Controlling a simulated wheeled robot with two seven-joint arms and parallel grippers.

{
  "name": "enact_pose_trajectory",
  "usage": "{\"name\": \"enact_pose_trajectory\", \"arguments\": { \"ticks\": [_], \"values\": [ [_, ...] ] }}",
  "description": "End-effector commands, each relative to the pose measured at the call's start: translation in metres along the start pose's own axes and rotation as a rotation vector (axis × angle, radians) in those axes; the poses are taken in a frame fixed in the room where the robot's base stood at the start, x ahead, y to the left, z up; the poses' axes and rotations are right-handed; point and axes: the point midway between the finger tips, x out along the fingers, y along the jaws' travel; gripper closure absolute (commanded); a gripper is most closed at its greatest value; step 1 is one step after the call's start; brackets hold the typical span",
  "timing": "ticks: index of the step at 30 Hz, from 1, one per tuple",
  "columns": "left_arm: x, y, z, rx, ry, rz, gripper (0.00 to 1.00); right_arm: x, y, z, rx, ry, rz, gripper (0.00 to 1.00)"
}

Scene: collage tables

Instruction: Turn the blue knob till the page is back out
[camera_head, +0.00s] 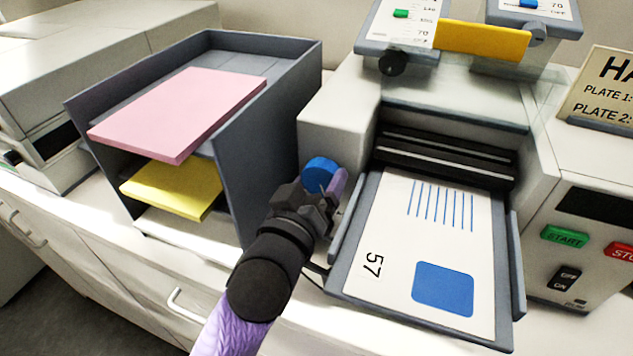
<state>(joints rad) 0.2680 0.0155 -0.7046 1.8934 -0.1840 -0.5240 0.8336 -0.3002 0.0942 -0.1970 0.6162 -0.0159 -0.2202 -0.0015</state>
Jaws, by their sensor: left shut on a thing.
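The blue knob (319,173) sits on the left side of the pale machine (345,105). My left gripper (325,190) is at the knob and shut on it; its fingers hide the knob's lower part. The page (415,255) lies flat on the grey tray (346,284) in front of the dark rollers (445,152). It is white with blue lines, a blue square and the number 57. Its far edge is at the rollers; I cannot tell whether it reaches under them. My right gripper is not in view.
A dark rack (262,140) left of my left arm holds pink sheets (180,110) above yellow sheets (172,187). Right of the tray are a green START button (564,237), a red button (620,251) and a black switch (565,278).

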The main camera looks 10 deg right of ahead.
Motion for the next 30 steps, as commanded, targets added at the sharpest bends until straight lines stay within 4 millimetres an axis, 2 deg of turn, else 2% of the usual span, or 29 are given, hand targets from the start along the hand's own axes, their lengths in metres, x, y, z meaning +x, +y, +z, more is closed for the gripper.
{"name": "enact_pose_trajectory", "arguments": {
  "ticks": [11, 30],
  "values": [
    [0.0, 0.002, -0.003, 0.152, -0.001, -0.002, 0.72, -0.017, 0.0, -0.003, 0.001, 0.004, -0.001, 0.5],
    [0.0, 0.004, -0.002, 0.75, 0.001, 0.0, 0.72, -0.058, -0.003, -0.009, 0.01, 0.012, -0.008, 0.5]
  ]
}}
